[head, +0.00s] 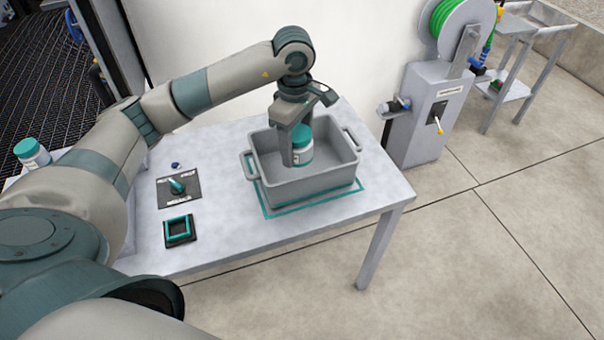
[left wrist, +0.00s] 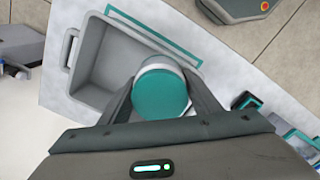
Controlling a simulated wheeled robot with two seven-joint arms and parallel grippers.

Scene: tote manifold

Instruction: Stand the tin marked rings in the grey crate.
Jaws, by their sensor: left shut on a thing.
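The grey crate (head: 325,183) stands on the table inside a teal outline. It also shows in the left wrist view (left wrist: 88,62). A white tin with a teal lid (head: 303,148) is upright in my left gripper (head: 297,160), inside or just above the crate's opening, towards its left side. Its lid (left wrist: 160,92) shows between the fingers in the left wrist view. The mark on the tin is too small to read. I cannot tell whether its base touches the crate floor. My right gripper is not in view.
A similar teal-lidded tin (head: 32,152) stands at the far left. A dark plate with a teal handle (head: 178,187) and a black and teal square frame (head: 179,230) lie left of the crate. A grey hose-reel post (head: 428,110) stands beyond the table's right end.

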